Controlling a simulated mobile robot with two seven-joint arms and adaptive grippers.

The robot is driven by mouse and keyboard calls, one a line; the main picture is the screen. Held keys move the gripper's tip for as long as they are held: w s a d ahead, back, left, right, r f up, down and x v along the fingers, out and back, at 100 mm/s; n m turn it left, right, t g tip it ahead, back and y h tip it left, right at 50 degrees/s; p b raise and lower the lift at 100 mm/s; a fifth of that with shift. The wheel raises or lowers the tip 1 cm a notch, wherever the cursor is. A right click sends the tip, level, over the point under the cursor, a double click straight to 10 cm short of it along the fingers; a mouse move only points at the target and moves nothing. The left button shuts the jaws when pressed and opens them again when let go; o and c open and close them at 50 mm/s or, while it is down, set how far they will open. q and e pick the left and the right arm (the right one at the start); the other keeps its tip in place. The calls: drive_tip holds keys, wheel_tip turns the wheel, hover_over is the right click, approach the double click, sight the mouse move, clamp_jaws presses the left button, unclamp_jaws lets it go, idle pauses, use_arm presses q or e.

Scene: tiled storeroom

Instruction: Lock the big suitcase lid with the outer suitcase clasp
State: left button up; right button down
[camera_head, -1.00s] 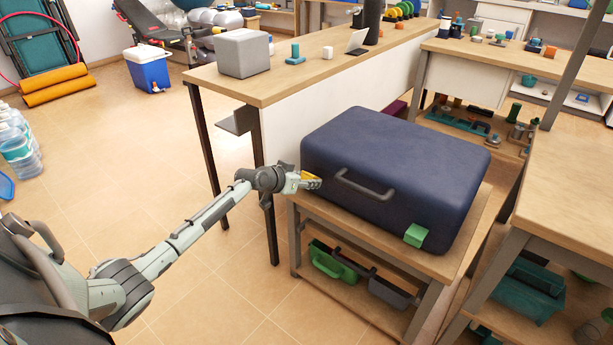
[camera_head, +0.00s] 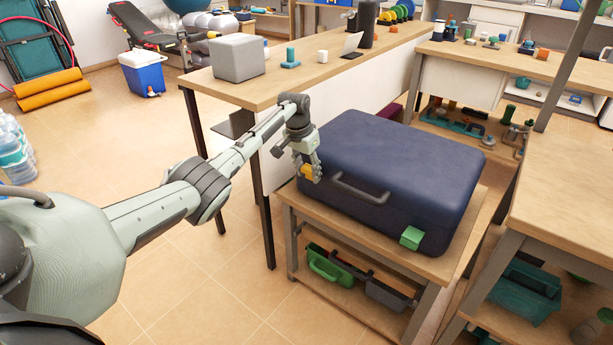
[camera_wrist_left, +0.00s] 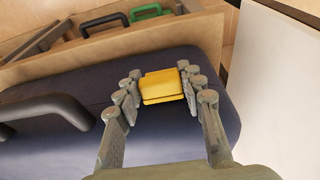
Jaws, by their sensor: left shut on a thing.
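The big navy suitcase (camera_head: 400,155) lies flat on a low wooden stand, its lid looking closed. A dark handle (camera_head: 360,188) is on its front side, and a green clasp (camera_head: 412,238) sits near its front right corner. A yellow clasp (camera_wrist_left: 162,86) is at the suitcase's left front edge. My left gripper (camera_head: 311,172) points down at that edge. Its fingers are shut on the yellow clasp, one on each side in the left wrist view. The fingers partly hide the clasp in the head view. My right gripper is not in view.
The wooden stand (camera_head: 455,262) has a lower shelf with a green bin (camera_head: 328,266) and a grey bin (camera_head: 385,294). A long counter (camera_head: 300,78) with a grey box (camera_head: 238,58) stands behind, close to my left arm. A wooden table (camera_head: 575,190) is at right.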

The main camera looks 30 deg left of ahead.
use_arm(q)
drive_tip(key=shift+o, duration=0.2)
drive_tip(key=shift+w+r+g, duration=0.1)
drive_tip(key=shift+w+g, duration=0.1)
drive_tip(key=shift+g, duration=0.3)
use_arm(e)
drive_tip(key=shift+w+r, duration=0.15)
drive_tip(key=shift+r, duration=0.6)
use_arm(q)
drive_tip(key=o, duration=1.1)
drive_tip(key=shift+d, duration=0.1)
drive_tip(key=shift+r, duration=0.2)
drive_tip(key=r, duration=0.3)
drive_tip(key=s+r, duration=0.1)
drive_tip(key=r, duration=0.3)
drive_tip(key=s+r, duration=0.1)
drive_tip(key=r, duration=0.3)
drive_tip(key=shift+r, duration=0.2)
